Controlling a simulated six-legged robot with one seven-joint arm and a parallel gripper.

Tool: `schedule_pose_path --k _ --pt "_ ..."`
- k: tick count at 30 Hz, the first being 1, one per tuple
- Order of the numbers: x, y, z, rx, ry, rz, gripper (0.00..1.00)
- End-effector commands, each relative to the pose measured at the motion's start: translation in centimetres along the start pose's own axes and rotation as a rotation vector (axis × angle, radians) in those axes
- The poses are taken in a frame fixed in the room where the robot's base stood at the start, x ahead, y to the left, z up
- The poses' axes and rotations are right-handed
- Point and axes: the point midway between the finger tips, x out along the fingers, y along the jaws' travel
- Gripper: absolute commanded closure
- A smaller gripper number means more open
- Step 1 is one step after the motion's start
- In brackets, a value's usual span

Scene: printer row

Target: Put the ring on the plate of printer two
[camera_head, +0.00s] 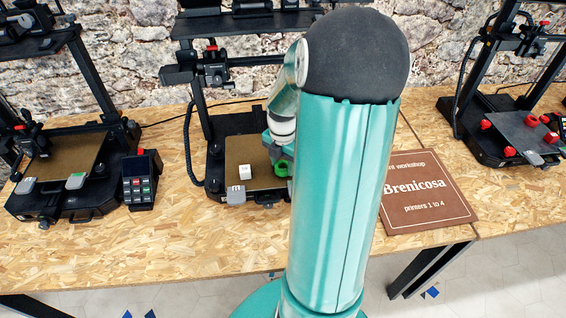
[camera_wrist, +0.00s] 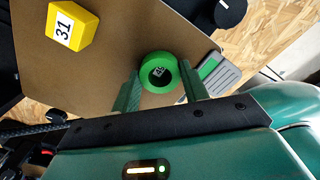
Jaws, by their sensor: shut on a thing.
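A green ring (camera_wrist: 158,72) with a dark centre bearing a white mark is between the fingers of my gripper (camera_wrist: 160,80). My gripper is shut on it. In the head view the ring (camera_head: 281,169) is at the right part of the brown plate (camera_head: 262,160) of the middle printer, partly hidden by my arm. I cannot tell whether it touches the plate. The same brown plate (camera_wrist: 120,75) fills much of the wrist view. No printer number is readable.
A yellow block (camera_wrist: 72,30) marked 31 sits on the plate; a pale block (camera_head: 245,172) shows there in the head view. A grey-green tag (camera_wrist: 212,75) is beside the ring. Another printer (camera_head: 70,165), a keypad (camera_head: 141,182), a sign (camera_head: 428,190) and a printer plate with red pieces (camera_head: 520,130) stand nearby.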

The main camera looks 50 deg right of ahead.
Motion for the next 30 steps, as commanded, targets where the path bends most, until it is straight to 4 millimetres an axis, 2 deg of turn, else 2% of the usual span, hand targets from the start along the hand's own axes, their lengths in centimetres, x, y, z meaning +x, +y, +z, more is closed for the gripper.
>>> schedule_pose_path --k 6,7,10,18,22,26,30 --pt "0.3 0.0 0.0 0.0 0.002 -0.001 0.8" --pt "0.3 0.0 0.0 0.0 0.001 -0.001 0.52" --pt "0.3 0.0 0.0 0.0 0.001 -0.001 0.34" --pt "0.2 0.0 0.0 0.0 0.001 0.0 0.34" --pt "-0.5 0.0 0.0 0.001 -0.001 0.001 0.34" --pt "-2.5 0.0 0.1 0.0 -0.003 0.001 0.34" --pt "-5.6 0.0 0.1 0.0 -0.005 0.003 0.34"
